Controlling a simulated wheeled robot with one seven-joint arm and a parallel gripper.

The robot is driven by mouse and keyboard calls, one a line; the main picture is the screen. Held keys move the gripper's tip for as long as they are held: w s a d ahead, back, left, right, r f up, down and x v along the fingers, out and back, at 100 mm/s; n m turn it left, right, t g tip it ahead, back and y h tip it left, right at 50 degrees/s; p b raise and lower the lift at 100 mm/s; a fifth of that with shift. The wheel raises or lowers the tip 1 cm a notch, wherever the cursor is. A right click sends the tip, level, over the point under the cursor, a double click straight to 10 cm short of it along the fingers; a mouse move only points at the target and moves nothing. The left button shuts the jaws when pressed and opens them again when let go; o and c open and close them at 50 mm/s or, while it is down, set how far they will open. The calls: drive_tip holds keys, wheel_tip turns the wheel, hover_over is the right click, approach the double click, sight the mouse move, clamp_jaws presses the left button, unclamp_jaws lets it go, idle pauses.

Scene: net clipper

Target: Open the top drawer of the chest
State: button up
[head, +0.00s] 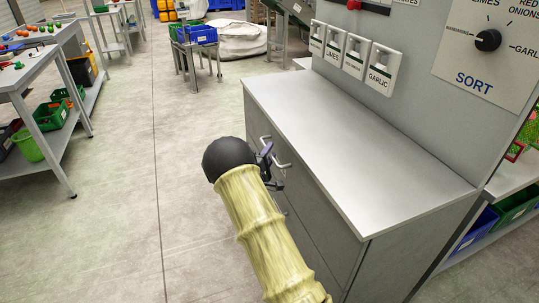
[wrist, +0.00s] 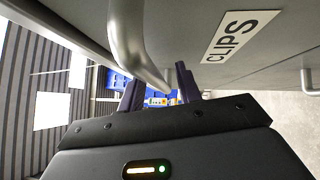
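The grey chest (head: 350,135) stands right of centre in the head view, and its drawers look shut. The top drawer's front (head: 312,200) faces left, partly hidden by my arm. In the wrist view a drawer front bears a CLIPS label (wrist: 242,37) and a curved metal handle (wrist: 136,45). My gripper (head: 269,166) is at the chest's front by the handle. Its two dark fingers (wrist: 158,82) are apart, with the handle's bar reaching into the gap, closer to the right finger. I cannot tell whether they touch.
Another handle (wrist: 307,82) shows at the wrist view's right edge. A panel with a SORT dial (head: 488,40) and labelled switches (head: 355,55) rises behind the chest top. The floor (head: 130,190) left of the chest is clear. A shelf table (head: 35,75) stands farther left.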

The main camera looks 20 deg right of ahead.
clamp_jaws()
idle(0.3)
